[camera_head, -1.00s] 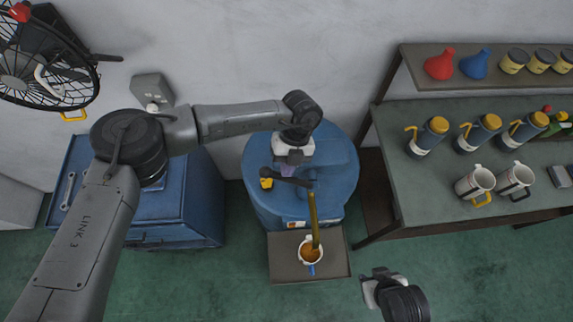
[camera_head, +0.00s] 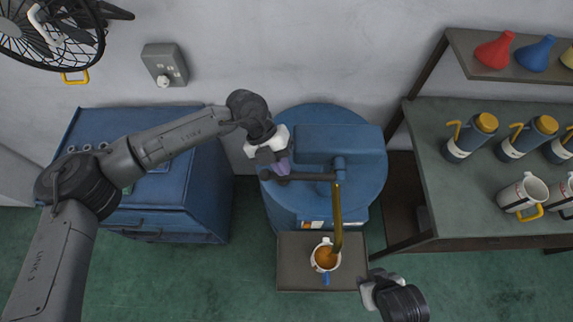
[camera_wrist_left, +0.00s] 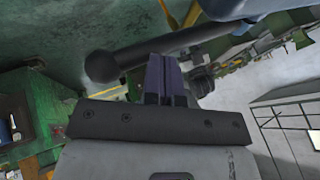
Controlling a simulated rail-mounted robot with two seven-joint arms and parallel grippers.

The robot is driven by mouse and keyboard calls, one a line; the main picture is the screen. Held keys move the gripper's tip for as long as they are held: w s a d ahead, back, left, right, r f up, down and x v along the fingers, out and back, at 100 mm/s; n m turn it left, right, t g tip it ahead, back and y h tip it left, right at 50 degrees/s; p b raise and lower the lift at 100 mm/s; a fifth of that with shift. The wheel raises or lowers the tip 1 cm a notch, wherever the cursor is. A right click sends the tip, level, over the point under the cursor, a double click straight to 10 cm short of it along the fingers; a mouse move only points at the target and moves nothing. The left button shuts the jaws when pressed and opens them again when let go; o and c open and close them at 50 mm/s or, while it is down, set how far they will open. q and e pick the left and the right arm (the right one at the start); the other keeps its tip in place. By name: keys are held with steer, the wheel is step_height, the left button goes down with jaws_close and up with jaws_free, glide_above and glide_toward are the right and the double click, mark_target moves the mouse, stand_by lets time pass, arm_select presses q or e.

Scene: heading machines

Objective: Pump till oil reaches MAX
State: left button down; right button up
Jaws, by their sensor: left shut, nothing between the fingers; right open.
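The blue oil drum (camera_head: 290,205) stands by the wall with a pump body on top. Its dark pump lever (camera_head: 312,177) points left, and its round end shows in the wrist view (camera_wrist_left: 102,66). A golden strand (camera_head: 337,215), spout or oil, runs down to a white mug (camera_head: 325,257) with a blue handle. The mug holds brown-orange oil (camera_head: 326,257); its level mark is too small to read. My left gripper (camera_head: 281,168) is shut and empty, close to the lever's left end; contact is unclear. My right gripper (camera_head: 366,286) is open, right of the mug.
The mug stands on a grey platform (camera_head: 290,272) in front of the drum. A blue cabinet (camera_head: 205,190) is at left. A workbench (camera_head: 460,210) with bottles and mugs is at right, under a shelf (camera_head: 488,72) with funnels. The front floor is clear.

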arm_select(q)
step_height(320, 180, down, 9)
steer(key=m+g+h+b, duration=0.1)
steer(key=h+b, duration=0.5)
steer(key=b, duration=0.3)
steer(key=shift+r+m, duration=0.15)
steer(key=shift+m, duration=0.15)
steer(key=r+v, duration=0.2)
steer(key=v, duration=1.1)
steer(key=shift+s+d+p, duration=0.15)
steer(key=shift+d+p, duration=0.05)
steer(key=shift+p, duration=0.1)
